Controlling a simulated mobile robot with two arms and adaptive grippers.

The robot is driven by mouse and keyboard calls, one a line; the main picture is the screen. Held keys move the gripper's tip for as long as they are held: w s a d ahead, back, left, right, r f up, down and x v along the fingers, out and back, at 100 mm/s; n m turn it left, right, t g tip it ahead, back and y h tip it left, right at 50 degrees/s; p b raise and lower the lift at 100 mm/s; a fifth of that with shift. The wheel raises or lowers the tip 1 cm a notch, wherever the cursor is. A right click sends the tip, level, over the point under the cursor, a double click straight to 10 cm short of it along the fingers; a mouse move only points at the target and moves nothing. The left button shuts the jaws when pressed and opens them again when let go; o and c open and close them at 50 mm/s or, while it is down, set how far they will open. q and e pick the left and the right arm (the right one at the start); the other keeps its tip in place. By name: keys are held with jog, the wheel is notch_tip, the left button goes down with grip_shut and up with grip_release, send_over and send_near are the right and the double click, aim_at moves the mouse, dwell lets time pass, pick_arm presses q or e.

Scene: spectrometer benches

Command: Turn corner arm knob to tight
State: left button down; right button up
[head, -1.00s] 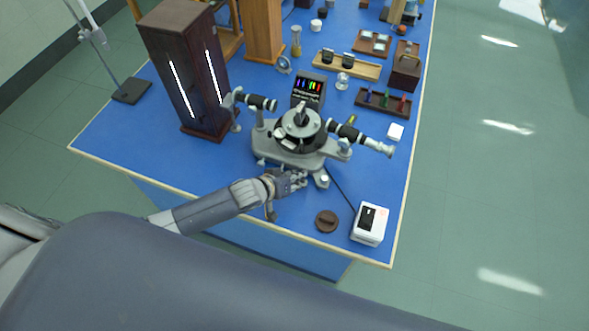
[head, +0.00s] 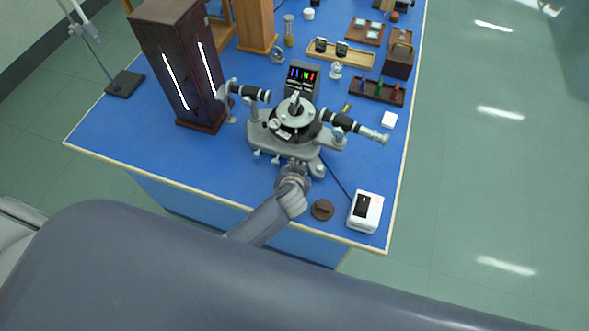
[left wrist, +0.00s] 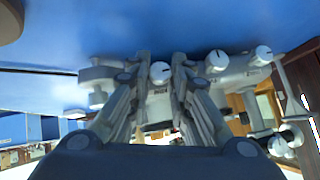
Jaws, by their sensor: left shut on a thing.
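The grey and black spectrometer (head: 295,122) stands on the blue bench. My left gripper (head: 297,168) is at its near side, low by the base, and hides that part of the base in the head view. In the left wrist view my left gripper (left wrist: 163,75) has its two fingers on either side of a white knob (left wrist: 160,69) with a dark pointer line, and is shut on it. A small label under this knob is too blurred to read. More white knobs (left wrist: 217,61) (left wrist: 263,53) sit to the right along the same base. My right gripper is not in view.
A brown round piece (head: 322,210) and a white switch box (head: 366,211) lie right of my left wrist. A tall dark lamp cabinet (head: 178,65) stands at left. A cable runs from the spectrometer to the box. The front left bench top is clear.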

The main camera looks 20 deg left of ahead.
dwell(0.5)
pick_arm(q)
jog(key=c, duration=1.7)
grip_release()
jog(key=shift+w, duration=0.1)
jog(key=v, duration=1.2)
jog(key=shift+d, duration=0.1)
